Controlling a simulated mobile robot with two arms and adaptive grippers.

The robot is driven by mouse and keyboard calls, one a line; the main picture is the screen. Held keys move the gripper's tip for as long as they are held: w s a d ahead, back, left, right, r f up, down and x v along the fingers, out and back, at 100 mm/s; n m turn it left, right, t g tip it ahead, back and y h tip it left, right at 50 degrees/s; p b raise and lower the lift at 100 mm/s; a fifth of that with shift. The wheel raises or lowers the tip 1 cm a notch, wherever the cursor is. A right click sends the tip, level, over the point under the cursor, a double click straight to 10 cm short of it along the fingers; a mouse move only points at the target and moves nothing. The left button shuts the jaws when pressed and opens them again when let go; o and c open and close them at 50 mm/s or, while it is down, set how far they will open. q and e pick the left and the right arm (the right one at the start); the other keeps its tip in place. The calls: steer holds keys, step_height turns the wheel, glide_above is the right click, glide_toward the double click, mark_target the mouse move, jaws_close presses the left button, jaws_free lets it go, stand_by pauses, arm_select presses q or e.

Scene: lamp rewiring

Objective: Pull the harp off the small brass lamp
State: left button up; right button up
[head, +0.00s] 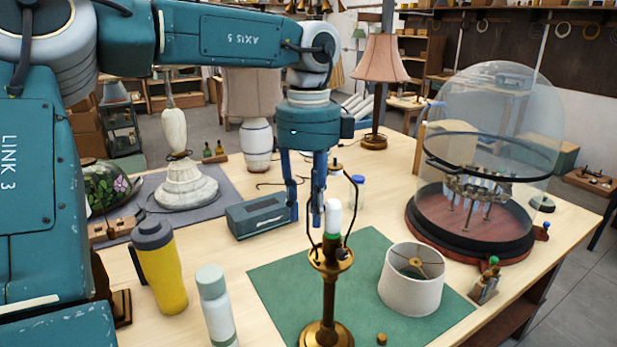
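The small brass lamp (328,300) stands upright on the green mat (290,290) at the front, with a white cylinder (333,214) above a green band at its top. The dark, thin harp (353,205) rises from the lamp's brass saddle. Its right wire curves up beside the white cylinder; its left wire runs up toward my gripper and is partly hidden there. My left gripper (305,215) points down at the harp's upper left, its two blue fingers apart. One finger overlaps the harp's left side; I cannot tell whether they touch. My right gripper is not in view.
A cream drum shade (412,296) and a small brass piece (381,339) are right of the lamp. A grey-blue box (260,215) lies behind it to the left. A yellow tumbler (160,268) and pale bottle (215,308) stand left. A glass dome (480,110) stands right.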

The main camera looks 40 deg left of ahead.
mark_target(308, 231)
arm_select(q)
step_height(308, 231, down, 2)
steer(key=shift+f, duration=0.2)
steer(key=shift+f+p, duration=0.35)
steer(key=shift+f, duration=0.3)
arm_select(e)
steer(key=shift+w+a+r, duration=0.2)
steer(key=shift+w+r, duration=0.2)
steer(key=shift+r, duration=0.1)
arm_select(q)
steer(key=shift+c, duration=0.8)
jaws_close()
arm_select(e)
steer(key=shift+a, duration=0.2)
arm_select(q)
steer(key=shift+r, duration=0.15)
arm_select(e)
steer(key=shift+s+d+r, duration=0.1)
